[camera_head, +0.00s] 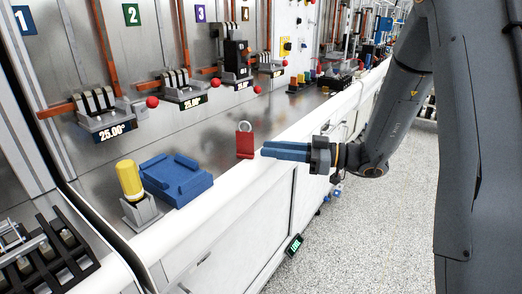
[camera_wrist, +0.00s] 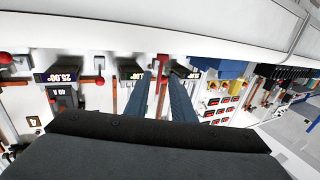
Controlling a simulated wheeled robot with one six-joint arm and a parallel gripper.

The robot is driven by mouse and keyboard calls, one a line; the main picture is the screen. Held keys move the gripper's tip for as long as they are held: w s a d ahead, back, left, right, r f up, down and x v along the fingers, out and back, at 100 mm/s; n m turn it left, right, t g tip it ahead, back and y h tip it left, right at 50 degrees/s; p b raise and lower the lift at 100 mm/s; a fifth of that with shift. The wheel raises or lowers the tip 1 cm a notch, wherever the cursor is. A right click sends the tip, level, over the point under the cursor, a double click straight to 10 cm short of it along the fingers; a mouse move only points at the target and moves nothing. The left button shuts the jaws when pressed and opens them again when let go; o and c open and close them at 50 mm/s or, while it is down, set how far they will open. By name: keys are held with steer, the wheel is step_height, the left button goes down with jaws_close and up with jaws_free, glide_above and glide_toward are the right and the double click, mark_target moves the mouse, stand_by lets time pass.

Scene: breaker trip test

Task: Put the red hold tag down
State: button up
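The red hold tag (camera_head: 245,144), with a pale ring at its top, stands upright at the front edge of the grey counter (camera_head: 226,132) in the head view. My gripper (camera_head: 264,151) comes in level from the right with blue fingers. Its tips are just right of the tag, with a narrow gap appearing between them. In the wrist view, the two fingers of my gripper (camera_wrist: 160,73) stand apart with an open gap. A red shape shows beyond that gap, but I cannot tell whether it is the tag.
A blue block-like tray (camera_head: 176,180) and a yellow-capped post (camera_head: 129,178) stand left of the tag. Several breakers with red ball levers (camera_head: 152,102) line the panel behind. A black rack (camera_head: 45,258) is at lower left. Counter around the tag is clear.

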steer(key=b+v, duration=0.1)
steer(key=v, duration=0.7)
steer(key=s+f+m+g+h, duration=0.4)
steer(key=s+f+m+h, duration=0.15)
steer(key=s, duration=0.45)
steer(key=s+f+m+g+h, duration=0.4)
steer(key=s+f+h, duration=0.15)
steer(key=s, duration=0.35)
steer(key=s+d+m+t+h, duration=0.1)
steer(key=d+m+t+h, duration=0.2)
steer(key=d+m+h, duration=0.3)
steer(key=shift+f, duration=0.15)
steer(key=shift+s, duration=0.1)
steer(key=shift+s+a+r+n+p, duration=0.1)
steer(key=shift+a+r+n+p, duration=0.15)
steer(key=shift+a+p, duration=0.15)
steer(key=shift+s+a+r+n+p, duration=0.1)
steer(key=shift+a+r+p, duration=0.15)
steer(key=shift+a, duration=0.3)
